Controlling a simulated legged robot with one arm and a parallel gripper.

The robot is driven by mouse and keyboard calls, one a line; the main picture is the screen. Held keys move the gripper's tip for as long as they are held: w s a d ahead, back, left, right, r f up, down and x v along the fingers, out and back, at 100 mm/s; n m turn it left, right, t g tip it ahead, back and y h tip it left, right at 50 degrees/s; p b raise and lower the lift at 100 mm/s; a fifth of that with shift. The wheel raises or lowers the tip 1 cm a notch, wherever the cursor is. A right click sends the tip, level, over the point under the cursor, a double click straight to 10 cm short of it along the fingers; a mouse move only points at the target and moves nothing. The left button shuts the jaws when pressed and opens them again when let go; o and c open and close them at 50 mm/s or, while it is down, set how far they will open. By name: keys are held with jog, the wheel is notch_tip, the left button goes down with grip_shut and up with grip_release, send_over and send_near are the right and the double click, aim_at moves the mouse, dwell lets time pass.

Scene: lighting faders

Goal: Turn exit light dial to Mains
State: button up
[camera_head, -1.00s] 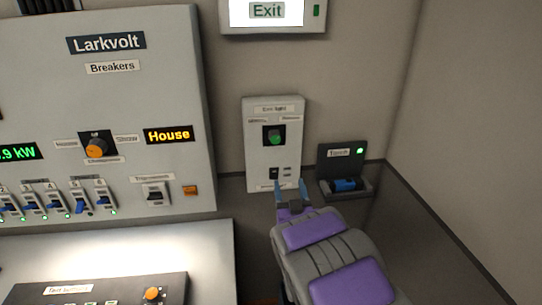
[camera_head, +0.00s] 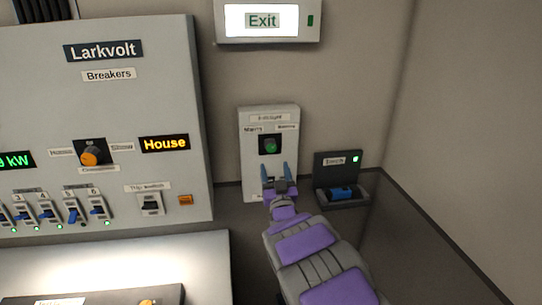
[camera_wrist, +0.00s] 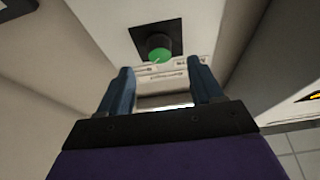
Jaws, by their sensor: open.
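The exit light panel (camera_head: 252,160) is a pale box on the back wall, with a small label near its top. Its dial (camera_head: 269,145) is a green knob on a black square, with a label at its upper left and another at its upper right. The dial also shows in the wrist view (camera_wrist: 159,48), beyond the fingertips. My gripper (camera_head: 275,170) is open and empty, with its blue fingers pointing up just below the dial in the head view. The fingers look apart from the knob. The lower part of the panel is partly hidden behind my gripper.
A lit Exit sign (camera_head: 262,20) hangs above the panel. A torch (camera_head: 342,192) sits in a dark holder to the right. The large breaker cabinet (camera_head: 200,110) stands to the left, with an orange dial (camera_head: 90,157) and several switches. A side wall closes off the right.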

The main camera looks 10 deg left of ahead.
aim_at(271, 151)
jog(key=shift+b+x, duration=0.6)
jog(key=shift+x, duration=3.05)
jog(key=shift+c, duration=0.4)
jog(key=c, duration=1)
jog(key=shift+o, duration=0.2)
